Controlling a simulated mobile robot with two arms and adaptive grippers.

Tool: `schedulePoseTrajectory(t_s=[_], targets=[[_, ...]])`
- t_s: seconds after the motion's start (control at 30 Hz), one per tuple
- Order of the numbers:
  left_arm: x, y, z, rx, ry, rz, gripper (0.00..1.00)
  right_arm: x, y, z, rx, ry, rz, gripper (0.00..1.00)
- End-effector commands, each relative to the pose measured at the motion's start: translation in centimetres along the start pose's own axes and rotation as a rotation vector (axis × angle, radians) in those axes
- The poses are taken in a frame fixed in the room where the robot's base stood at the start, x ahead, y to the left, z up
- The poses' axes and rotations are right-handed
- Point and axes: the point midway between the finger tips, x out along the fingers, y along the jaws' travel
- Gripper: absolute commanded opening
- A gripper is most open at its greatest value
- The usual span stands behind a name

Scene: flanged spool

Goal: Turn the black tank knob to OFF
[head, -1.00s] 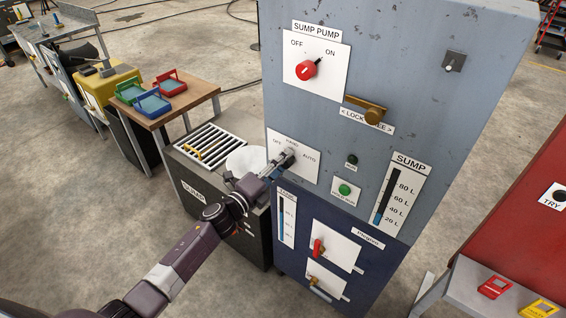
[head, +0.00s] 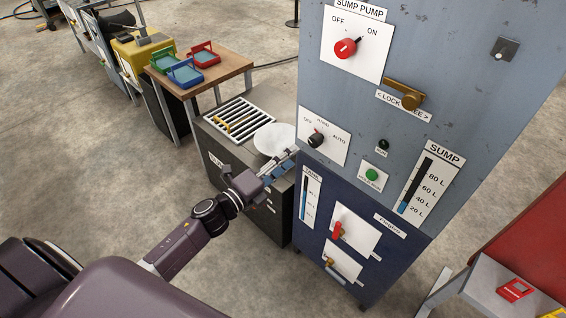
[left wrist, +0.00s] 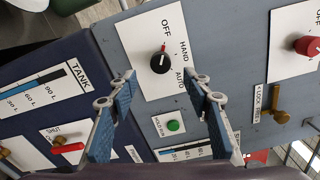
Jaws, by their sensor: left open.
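The black tank knob (head: 316,140) sits on a white plate marked OFF, HAND and AUTO on the grey-blue cabinet. In the left wrist view the knob (left wrist: 160,62) shows clear, and its light pointer mark appears turned toward the OFF label. My left gripper (head: 288,160) is in front of the cabinet, below and left of the knob. Its two blue-padded fingers (left wrist: 163,86) are spread open in the left wrist view, with nothing between them, apart from the knob. My right gripper is not in view.
A red sump pump knob (head: 345,48) and a brass lock handle (head: 410,101) are higher on the cabinet. A green button (head: 372,175) is lower right of the black knob. A red lever (head: 338,230) is below. A dark bench with a grille (head: 240,120) stands left.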

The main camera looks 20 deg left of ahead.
Motion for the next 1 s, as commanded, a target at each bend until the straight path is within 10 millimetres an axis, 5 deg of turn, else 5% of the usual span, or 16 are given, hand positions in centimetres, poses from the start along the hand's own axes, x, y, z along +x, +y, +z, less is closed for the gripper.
schedulePoseTrajectory(t_s=[0.2, 0.77, 0.87, 1.0], targets=[[-1.7, 0.0, 0.0, 0.001, 0.0, -0.001, 0.45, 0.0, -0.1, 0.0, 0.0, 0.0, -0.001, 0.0], [-1.9, 0.2, 0.0, -0.005, -0.001, 0.003, 0.45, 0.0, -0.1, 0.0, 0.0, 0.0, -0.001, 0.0], [-2.2, 2.2, 0.0, -0.055, -0.017, 0.037, 0.45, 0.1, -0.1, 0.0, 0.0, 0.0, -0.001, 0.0], [-3.7, 9.6, -0.5, -0.244, -0.083, 0.163, 0.45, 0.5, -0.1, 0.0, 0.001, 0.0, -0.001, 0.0]])
